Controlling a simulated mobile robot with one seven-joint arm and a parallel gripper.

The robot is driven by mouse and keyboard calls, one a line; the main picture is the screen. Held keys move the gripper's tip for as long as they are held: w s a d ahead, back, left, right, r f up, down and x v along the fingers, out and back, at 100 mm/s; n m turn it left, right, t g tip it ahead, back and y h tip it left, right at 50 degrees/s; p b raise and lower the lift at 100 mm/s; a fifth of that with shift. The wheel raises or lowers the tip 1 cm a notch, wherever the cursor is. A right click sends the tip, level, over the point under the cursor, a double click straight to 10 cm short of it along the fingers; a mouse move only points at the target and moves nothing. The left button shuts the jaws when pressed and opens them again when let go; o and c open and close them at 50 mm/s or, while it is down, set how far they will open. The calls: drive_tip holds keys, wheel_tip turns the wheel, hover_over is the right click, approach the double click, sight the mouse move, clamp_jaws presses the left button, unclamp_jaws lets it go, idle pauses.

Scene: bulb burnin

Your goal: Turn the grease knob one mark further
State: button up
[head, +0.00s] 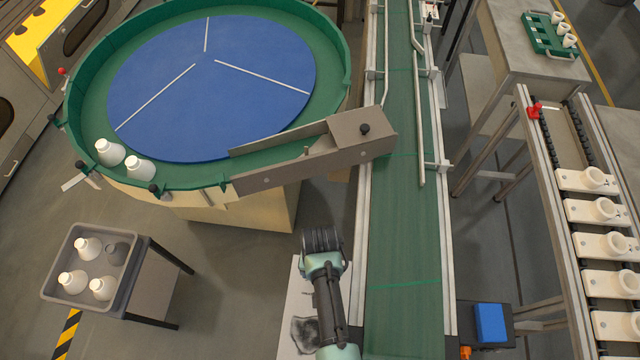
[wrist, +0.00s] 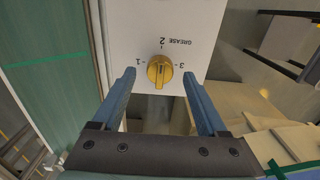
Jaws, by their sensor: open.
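The yellow grease knob (wrist: 160,71) sits on a white panel (wrist: 200,18) in the wrist view. Marks 1, 2 and 3 are printed around it beside the word GREASE, upside down here. The knob's raised bar stands nearly upright in the picture, roughly in line with the 2; its exact pointing is hard to tell. My gripper (wrist: 158,76) is open, with one blue finger to each side of the knob and a gap on both sides. In the head view my gripper (head: 322,238) hangs beside the green conveyor; the knob is not visible there.
The green conveyor (head: 403,230) runs close to the right of my arm. A blue turntable (head: 210,90) with a green rim and a grey chute (head: 310,155) lie beyond. A grey tray (head: 60,262) with white bottles stands at the left.

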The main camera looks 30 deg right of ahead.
wheel_tip(320, 180, up, 12)
idle(0.5)
idle(0.3)
